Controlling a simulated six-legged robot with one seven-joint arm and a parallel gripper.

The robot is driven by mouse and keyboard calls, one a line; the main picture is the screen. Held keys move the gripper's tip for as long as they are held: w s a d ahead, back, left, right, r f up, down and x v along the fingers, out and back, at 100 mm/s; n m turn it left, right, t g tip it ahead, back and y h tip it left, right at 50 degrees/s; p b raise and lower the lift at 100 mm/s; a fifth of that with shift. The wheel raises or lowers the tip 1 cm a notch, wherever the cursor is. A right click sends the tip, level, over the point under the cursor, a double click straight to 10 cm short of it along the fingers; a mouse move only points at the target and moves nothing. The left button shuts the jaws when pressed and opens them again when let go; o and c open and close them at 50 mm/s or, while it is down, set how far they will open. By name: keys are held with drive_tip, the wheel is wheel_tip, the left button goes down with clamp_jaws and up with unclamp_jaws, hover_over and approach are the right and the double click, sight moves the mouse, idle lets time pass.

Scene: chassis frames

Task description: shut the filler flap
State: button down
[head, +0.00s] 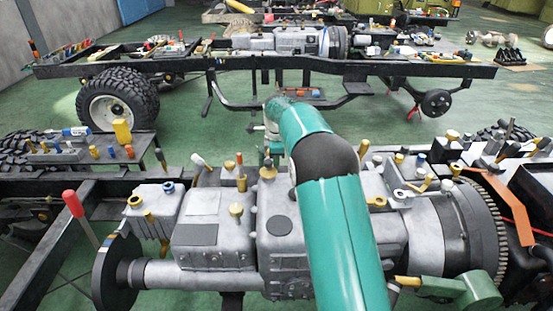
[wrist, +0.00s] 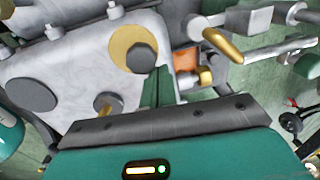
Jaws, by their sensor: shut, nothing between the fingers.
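My gripper shows in the wrist view as a teal body with a dark bar across it. Its narrow green fingers (wrist: 156,88) stand close together, shut and empty, over the side of a grey metal housing (wrist: 70,62). A round brass disc (wrist: 120,42) with a dark knob lies just up and left of the fingers. A small orange panel (wrist: 186,61) with a brass cylinder (wrist: 206,76) is just to their right. I cannot tell which part is the filler flap, or whether the fingers touch anything. In the head view my arm reaches over the grey gearbox (head: 213,241).
A red-knobbed lever (head: 74,205) stands at the left, and a toothed flywheel (head: 488,232) is at the right. Several brass fittings rise from the gearbox. Another chassis with a large tyre (head: 118,107) stands behind. Green floor (head: 190,135) is clear between the chassis.

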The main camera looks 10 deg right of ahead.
sight(276, 170)
drive_tip(key=shift+w+f, duration=0.2)
drive_tip(key=shift+f, duration=0.1)
drive_tip(key=shift+w, duration=0.1)
idle(0.4)
wheel_tip(276, 170, up, 14)
drive_tip(key=s, duration=0.2)
drive_tip(key=s+r+n, duration=0.4)
drive_tip(key=s+r, duration=0.2)
drive_tip(key=s, duration=0.2)
drive_tip(key=s+a+r+n+t, duration=0.1)
drive_tip(key=s+r+n, duration=0.15)
drive_tip(key=s, duration=0.45)
drive_tip(key=s+r+n+t, duration=0.1)
drive_tip(key=s+r+n, duration=0.15)
drive_tip(key=s, duration=0.35)
drive_tip(key=s+a+f+n+t, duration=0.1)
drive_tip(key=s+f+n, duration=0.3)
drive_tip(key=s, duration=0.7)
drive_tip(key=s+f+n+t, duration=0.1)
drive_tip(key=s+f+n, duration=0.4)
drive_tip(key=s, duration=0.6)
drive_tip(key=shift+s+a+n, duration=0.25)
drive_tip(key=shift+a+n, duration=0.1)
drive_tip(key=shift+n, duration=0.75)
drive_tip(key=shift+s, duration=0.15)
